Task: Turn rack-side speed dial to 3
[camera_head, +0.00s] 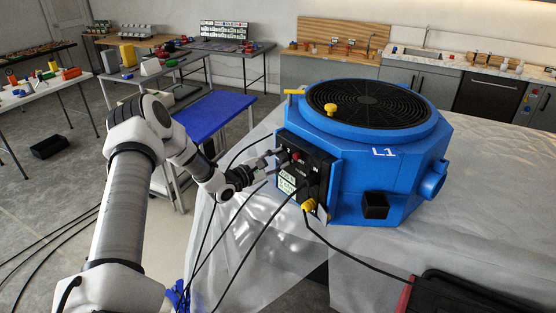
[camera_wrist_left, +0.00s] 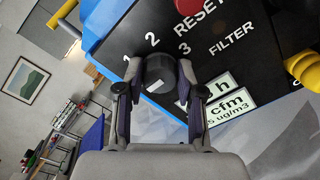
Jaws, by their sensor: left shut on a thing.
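The blue machine (camera_head: 400,155) marked L1 stands on the sheet-covered table, with a black control panel (camera_head: 297,172) on its left side. My left gripper (camera_head: 268,160) reaches that panel from the left. In the left wrist view, my left gripper (camera_wrist_left: 158,85) has its fingers on both sides of the round black speed dial (camera_wrist_left: 160,75) and is shut on it. The numbers 1, 2 and 3 are printed around the dial. A light mark shows on the dial's face, low and left of its middle. My right gripper is in neither view.
A red knob (camera_wrist_left: 188,6) and a yellow part (camera_wrist_left: 302,68) sit near the dial on the panel. Black cables (camera_head: 330,245) run from the machine across the table. A black and red case (camera_head: 450,295) lies at the front right.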

